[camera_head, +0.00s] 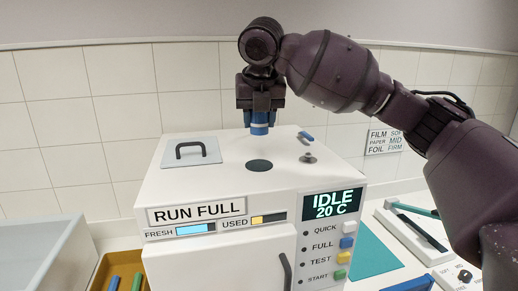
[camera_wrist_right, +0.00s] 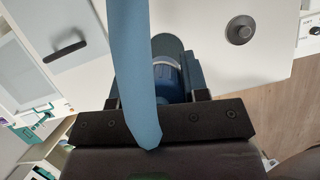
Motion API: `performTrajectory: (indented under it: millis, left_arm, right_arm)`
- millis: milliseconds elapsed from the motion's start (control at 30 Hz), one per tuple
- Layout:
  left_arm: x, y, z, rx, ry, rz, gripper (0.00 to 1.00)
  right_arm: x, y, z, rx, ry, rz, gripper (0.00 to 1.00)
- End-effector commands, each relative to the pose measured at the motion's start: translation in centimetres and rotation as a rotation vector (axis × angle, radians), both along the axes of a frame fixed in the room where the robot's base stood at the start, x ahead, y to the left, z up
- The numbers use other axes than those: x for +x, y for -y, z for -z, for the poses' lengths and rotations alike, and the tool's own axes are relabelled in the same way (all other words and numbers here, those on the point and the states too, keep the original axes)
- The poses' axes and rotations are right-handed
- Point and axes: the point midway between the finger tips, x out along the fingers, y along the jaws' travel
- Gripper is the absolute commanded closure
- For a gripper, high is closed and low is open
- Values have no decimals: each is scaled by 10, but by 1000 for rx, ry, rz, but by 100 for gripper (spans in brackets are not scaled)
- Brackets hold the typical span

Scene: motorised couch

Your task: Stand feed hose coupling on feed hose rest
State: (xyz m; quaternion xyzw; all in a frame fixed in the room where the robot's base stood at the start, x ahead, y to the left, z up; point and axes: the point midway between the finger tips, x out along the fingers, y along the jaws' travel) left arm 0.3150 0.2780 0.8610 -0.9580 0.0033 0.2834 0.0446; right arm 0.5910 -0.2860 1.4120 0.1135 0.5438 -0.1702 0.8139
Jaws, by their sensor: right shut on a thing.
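My right gripper (camera_head: 260,108) is shut on a blue coupling (camera_head: 260,129) and holds it, pointing down, above the white machine's top. The coupling also shows between the fingers in the right wrist view (camera_wrist_right: 167,82), with a pale ring around it. A blue hose (camera_wrist_right: 134,60) crosses in front of it there and hides part of it. A dark round patch (camera_head: 259,166) lies on the machine top below the coupling, apart from it. A grey knob-like post (camera_head: 308,157) stands to its right. I cannot tell which is the feed hose rest. My left gripper is not in view.
The white machine (camera_head: 215,190) has a grey lid with a black handle (camera_head: 190,150) on its top left and a front panel reading IDLE 20 C (camera_head: 332,204). A yellow tray (camera_head: 122,268) stands at front left. A teal mat (camera_head: 375,252) lies at right.

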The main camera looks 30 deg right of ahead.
Motion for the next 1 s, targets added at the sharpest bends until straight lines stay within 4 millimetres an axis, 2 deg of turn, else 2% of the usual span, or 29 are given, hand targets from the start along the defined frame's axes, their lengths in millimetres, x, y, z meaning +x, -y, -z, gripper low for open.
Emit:
performTrajectory:
  millis: [100,367,667,1000]
  left_arm:
    - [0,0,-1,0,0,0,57]
    - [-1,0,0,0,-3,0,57]
    - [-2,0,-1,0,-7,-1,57]
    - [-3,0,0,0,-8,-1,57]
  right_arm:
    - [0,0,19,0,-1,0,91]
    - [0,0,35,-1,0,0,91]
    - [0,1,71,-1,-2,1,91]
    - [0,0,74,0,0,0,91]
